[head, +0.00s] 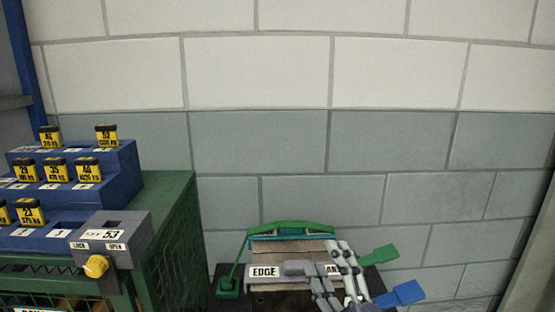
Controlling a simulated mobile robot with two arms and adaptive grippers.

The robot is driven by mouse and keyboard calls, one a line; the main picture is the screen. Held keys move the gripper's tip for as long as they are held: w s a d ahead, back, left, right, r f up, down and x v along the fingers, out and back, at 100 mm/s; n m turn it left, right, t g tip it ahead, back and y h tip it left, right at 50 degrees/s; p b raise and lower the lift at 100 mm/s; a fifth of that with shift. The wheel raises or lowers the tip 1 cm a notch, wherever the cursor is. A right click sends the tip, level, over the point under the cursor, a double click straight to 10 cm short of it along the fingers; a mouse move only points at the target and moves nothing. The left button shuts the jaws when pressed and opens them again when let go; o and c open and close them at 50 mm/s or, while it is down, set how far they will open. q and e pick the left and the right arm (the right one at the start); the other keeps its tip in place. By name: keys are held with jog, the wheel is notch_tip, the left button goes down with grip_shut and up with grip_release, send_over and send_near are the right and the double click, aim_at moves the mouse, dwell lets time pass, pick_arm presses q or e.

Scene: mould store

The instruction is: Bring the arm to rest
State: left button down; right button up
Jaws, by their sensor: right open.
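My right gripper (318,262) is at the bottom, right of centre. Its grey jointed fingers are spread open, with nothing seen between them. It is in front of a wooden block-like piece (290,250) with a green bar (290,229) across its top and a white label reading "EDGE" (264,271). The fingers cover part of a second label, so its text is cut off. I cannot tell whether the fingers touch the piece. My left gripper is not in view.
A green cabinet (172,215) stands at the left with a blue stepped rack (70,190) of yellow-black tagged pieces. A grey lock box (110,243) has a yellow knob (96,266). Green (379,255) and blue (401,293) paddles lie right of my gripper. A block wall closes the back.

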jog(key=s+d+f+m+g+h, duration=0.3)
jog(key=d+f+m+g+h, duration=0.15)
jog(key=f, duration=0.55)
jog(key=s+d+f+m+g+h, duration=0.35)
jog(key=d+f+m, duration=0.25)
jog(key=f, duration=0.3)
jog(key=s+f+m+g+y, duration=0.1)
jog(key=s+f+m+g, duration=0.1)
jog(key=s+f+g, duration=0.6)
jog(key=s+f+m+g+y, duration=0.1)
jog(key=s+f+m+g, duration=0.3)
jog(key=s, duration=0.9)
jog(key=s+f+n+t, duration=0.1)
jog(key=s+f+n, duration=0.15)
jog(key=f, duration=2.85)
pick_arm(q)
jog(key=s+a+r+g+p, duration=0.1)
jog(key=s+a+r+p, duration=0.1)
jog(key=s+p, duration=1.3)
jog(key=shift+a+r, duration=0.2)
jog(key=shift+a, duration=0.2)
pick_arm(e)
jog(key=s+d+r, duration=0.1)
jog(key=s, duration=0.6)
jog(key=s+d+r+g, duration=0.1)
jog(key=s+d+r, duration=0.1)
jog(key=s, duration=0.6)
jog(key=shift+s+d, duration=0.2)
